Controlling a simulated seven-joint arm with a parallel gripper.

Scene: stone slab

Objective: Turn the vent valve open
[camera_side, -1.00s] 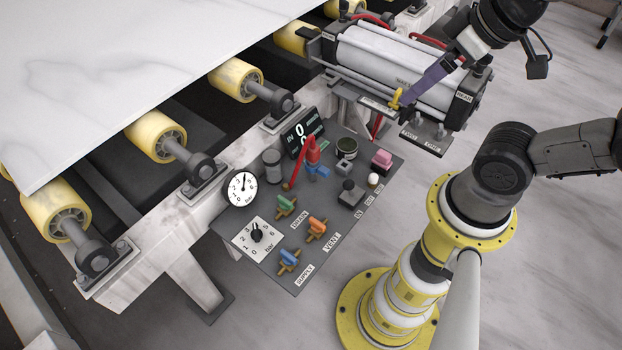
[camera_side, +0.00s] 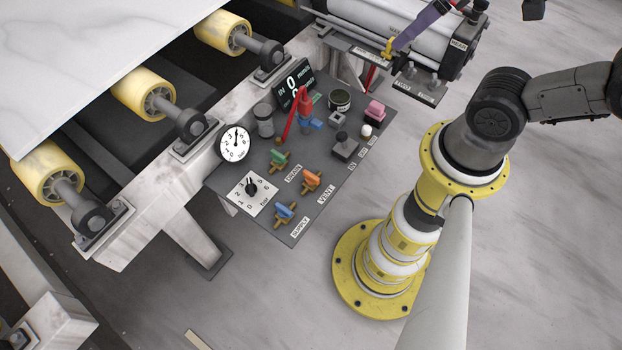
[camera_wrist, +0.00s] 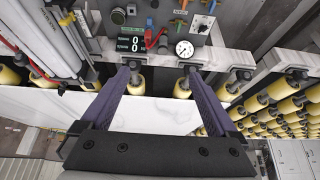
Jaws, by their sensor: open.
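The vent valve (camera_side: 312,180) has a small orange handle and sits on the dark panel beside the VENT label (camera_side: 326,194). In the wrist view the vent valve (camera_wrist: 180,21) is small, near the top edge. My gripper (camera_wrist: 161,75) shows there as two purple fingers spread wide, with nothing between them. In the side view one purple finger (camera_side: 420,22) shows in front of the white cylinder, up and right of the panel; the rest is cut off. My gripper is well apart from the vent valve.
The panel also carries a red lever (camera_side: 292,118), a round gauge (camera_side: 235,143), a dial (camera_side: 251,189), a display (camera_side: 294,86) and several buttons. Rollers (camera_side: 150,92) and a stone slab (camera_side: 90,60) lie left.

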